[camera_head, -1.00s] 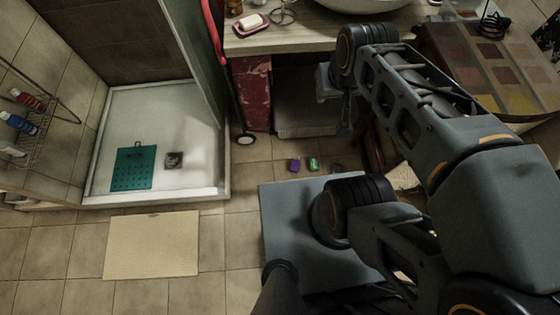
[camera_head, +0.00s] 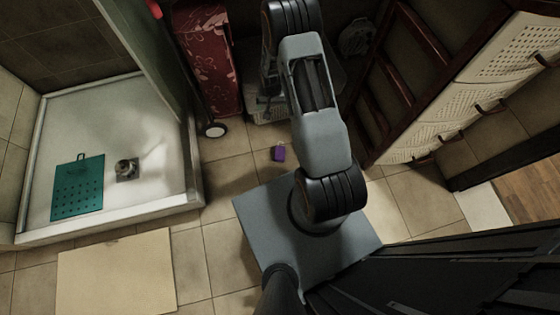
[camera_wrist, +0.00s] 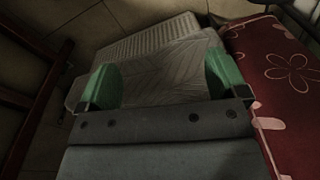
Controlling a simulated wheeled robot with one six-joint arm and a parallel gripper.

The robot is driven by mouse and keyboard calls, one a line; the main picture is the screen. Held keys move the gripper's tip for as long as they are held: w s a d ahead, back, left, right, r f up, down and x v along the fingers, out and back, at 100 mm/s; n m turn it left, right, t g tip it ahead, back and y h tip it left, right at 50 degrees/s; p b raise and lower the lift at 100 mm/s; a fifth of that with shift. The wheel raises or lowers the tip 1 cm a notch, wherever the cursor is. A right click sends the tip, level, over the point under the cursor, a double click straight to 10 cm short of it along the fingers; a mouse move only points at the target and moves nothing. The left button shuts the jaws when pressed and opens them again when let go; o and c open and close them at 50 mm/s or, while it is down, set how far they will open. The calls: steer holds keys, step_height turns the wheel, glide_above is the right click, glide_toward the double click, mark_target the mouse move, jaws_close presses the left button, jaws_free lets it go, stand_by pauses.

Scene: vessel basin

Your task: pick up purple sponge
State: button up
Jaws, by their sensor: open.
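A red floral box (camera_head: 208,65) stands beyond the sponge; it also shows in the wrist view (camera_wrist: 285,75). A dark red rack and pale perforated drawers (camera_head: 435,130) stand at the right. A shower tray (camera_head: 150,150) with a teal mat (camera_head: 78,185) is at the left. Floor near the sponge is clear.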

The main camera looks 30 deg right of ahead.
steer(key=m+g+b, duration=0.1)
steer(key=b, duration=0.6)
glide_above(280, 152)
step_height(280, 152, down, 26)
steer(key=r, duration=0.1)
steer(key=f+b, duration=0.1)
steer(key=f, duration=0.4)
steer(key=f+b, duration=0.1)
steer(key=f, duration=0.1)
steer(key=shift+s+a+f+b, duration=0.1)
steer(key=shift+s+f+b, duration=0.1)
steer(key=shift+s+b, duration=0.15)
steer(key=shift+w+f+b, duration=0.15)
steer(key=shift+f+b, duration=0.8)
steer(key=shift+f, duration=0.6)
steer(key=shift+w+f+b, duration=0.1)
steer(key=shift+f+b, duration=0.85)
steer(key=shift+f, duration=0.6)
steer(key=shift+r, duration=0.1)
steer(key=c, duration=1)
steer(key=shift+r, duration=0.1)
